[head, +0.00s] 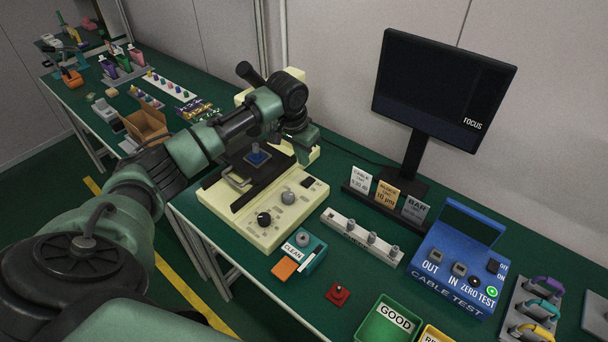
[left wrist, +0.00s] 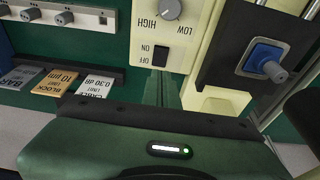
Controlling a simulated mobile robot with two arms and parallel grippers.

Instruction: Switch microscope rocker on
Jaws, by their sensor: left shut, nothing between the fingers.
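The microscope has a cream base (head: 240,215) with a dark stage, two knobs and a small black rocker (head: 308,182) near its right edge. In the left wrist view the rocker (left wrist: 160,55) sits beside upside-down ON and OFF labels and a LOW/HIGH knob (left wrist: 170,9). I cannot tell which way it is tipped. My left gripper (head: 309,140) is over the right back part of the microscope, behind the rocker. In the wrist view its shut, empty fingers (left wrist: 162,88) point towards the rocker, with no clear contact. My right gripper is not in view.
A blue connector (head: 257,155) stands on the stage. A dark monitor (head: 440,90) reading FOCUS stands behind, with small limit cards (head: 386,193) before it. A grey fixture bar (head: 360,238) and a blue cable tester (head: 455,265) lie to the right. Green mat is bare between microscope and bar.

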